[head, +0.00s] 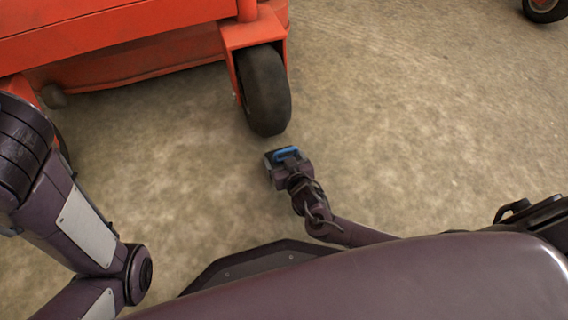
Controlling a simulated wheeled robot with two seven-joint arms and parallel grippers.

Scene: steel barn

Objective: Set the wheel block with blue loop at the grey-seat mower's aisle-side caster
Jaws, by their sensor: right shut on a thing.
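The wheel block with the blue loop (286,153) is low near the floor, mostly hidden behind my right gripper (287,165). My right gripper is shut on it. The black caster wheel (264,92) of an orange mower (130,45) stands just beyond the block, with a small gap between them in the picture. I cannot tell whether the block touches the floor. The mower's seat is out of view. My left arm comes in at the left, but its gripper is not in view.
Another dark wheel (543,8) shows at the top right corner. The bare concrete floor (420,120) is clear to the right of the caster. The mower's orange body fills the upper left.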

